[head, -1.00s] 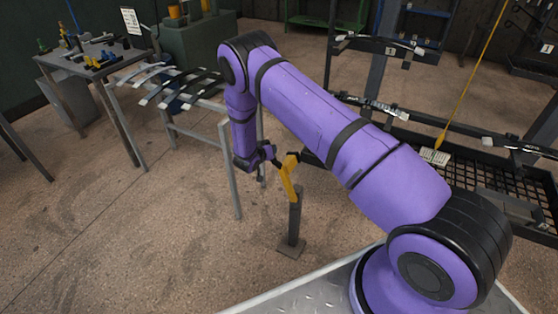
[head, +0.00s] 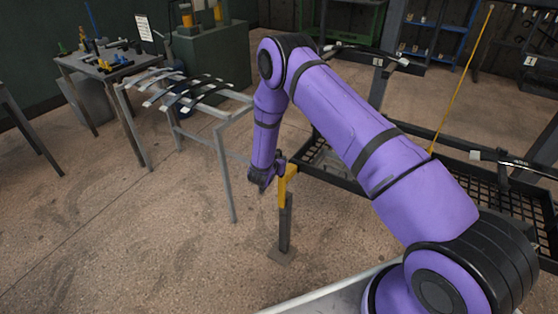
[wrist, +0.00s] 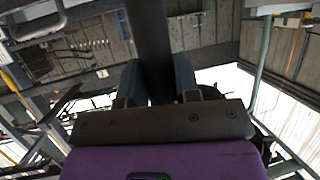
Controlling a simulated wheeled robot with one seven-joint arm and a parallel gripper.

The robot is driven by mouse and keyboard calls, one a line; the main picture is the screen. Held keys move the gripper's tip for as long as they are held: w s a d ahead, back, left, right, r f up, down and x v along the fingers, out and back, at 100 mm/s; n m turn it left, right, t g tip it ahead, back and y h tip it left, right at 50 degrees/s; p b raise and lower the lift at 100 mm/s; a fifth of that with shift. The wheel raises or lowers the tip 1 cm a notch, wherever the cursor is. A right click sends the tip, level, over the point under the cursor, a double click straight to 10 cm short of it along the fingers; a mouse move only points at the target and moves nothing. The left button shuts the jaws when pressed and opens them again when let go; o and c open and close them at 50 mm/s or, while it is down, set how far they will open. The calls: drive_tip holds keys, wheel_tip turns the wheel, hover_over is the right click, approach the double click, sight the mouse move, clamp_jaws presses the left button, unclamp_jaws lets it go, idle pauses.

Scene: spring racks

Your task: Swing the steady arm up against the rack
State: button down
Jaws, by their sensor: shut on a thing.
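A yellow bracket or bar (head: 283,187) tops a grey post (head: 285,228) on a small floor plate, in the head view. My gripper (head: 266,181) is just left of the yellow piece, low and mostly dark; its fingertips are hard to make out there. In the wrist view my gripper (wrist: 157,84) has its two grey-blue fingers on either side of a dark bar (wrist: 149,35), which appears to be the steady arm, and is shut on it. The bar's far end and hinge are hidden. The rack (head: 377,84) stands behind my arm.
A grey stand with several curved leaf springs (head: 240,96) is at the left. A table with small parts (head: 105,62) is behind it. Floor left of the post is clear.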

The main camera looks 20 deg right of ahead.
drive_tip(key=shift+s+d+f, duration=0.1)
drive_tip(key=shift+s+d, duration=0.1)
drive_tip(key=c, duration=0.8)
unclamp_jaws()
drive_tip(key=shift+s, duration=0.1)
drive_tip(key=shift+c, duration=0.2)
drive_tip(key=shift+a, duration=0.1)
drive_tip(key=v, duration=1)
drive_tip(key=shift+s+r, duration=0.2)
drive_tip(key=shift+a, duration=0.15)
